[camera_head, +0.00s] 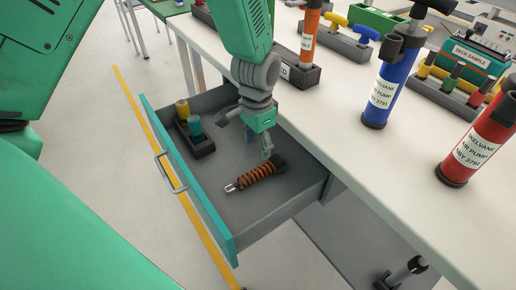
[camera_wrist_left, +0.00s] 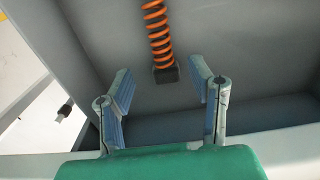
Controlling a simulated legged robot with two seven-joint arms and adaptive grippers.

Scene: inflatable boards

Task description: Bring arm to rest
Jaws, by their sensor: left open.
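My left gripper (camera_head: 250,140) is open and empty, above the open drawer (camera_head: 230,250) in the head view. Its two fingers (camera_wrist_left: 160,95) stand apart in the left wrist view, with nothing between them. A black and orange coiled piece (camera_head: 257,176) lies on the drawer floor just below and in front of the gripper. The coil also shows beyond the fingertips in the left wrist view (camera_wrist_left: 158,35), apart from them. My right gripper is in neither view.
A dark holder (camera_head: 202,148) with yellow and teal cylinders sits in the drawer's far left corner. The white table (camera_head: 350,150) rises beside the drawer. On it stand a blue pump (camera_head: 390,85), a red pump (camera_head: 480,145) and an orange one (camera_head: 309,40).

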